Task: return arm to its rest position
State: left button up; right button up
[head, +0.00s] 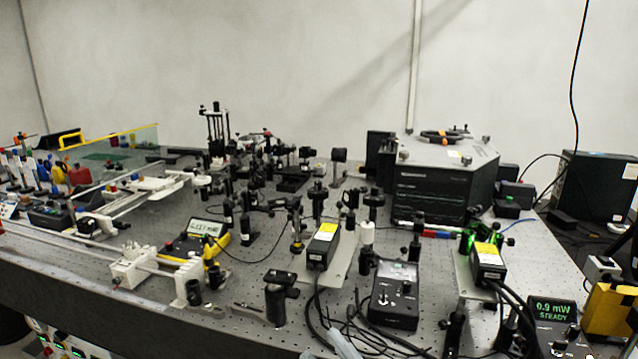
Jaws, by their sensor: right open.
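Only a small pale grey piece shows at the bottom edge of the head view, right of centre; it looks like the tip of my right gripper (343,344). It is low in front of the bench, near dark cables. Most of this gripper and its arm are cut off by the frame. I see nothing held in it. My left gripper is not in view.
The perforated optical bench (245,290) is crowded with mounts and posts. Near its front are a black control box (394,296), a yellow-labelled laser head (323,245) and a meter reading "0.9 mW STEADY" (553,312). A large black instrument (440,185) stands behind.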

jog(key=s+d+f+m+g+h, duration=0.25)
jog(key=d+f+m+h, duration=0.65)
jog(key=f, duration=0.6)
jog(key=s+d+f+m+g+h, duration=0.3)
jog(key=s+d+f, duration=0.6)
jog(key=s+f, duration=0.3)
jog(key=shift+s+d+m+g, duration=0.4)
jog(key=shift+m+g, duration=0.45)
jog(key=shift+m, duration=0.35)
jog(key=shift+w+a+f, duration=0.1)
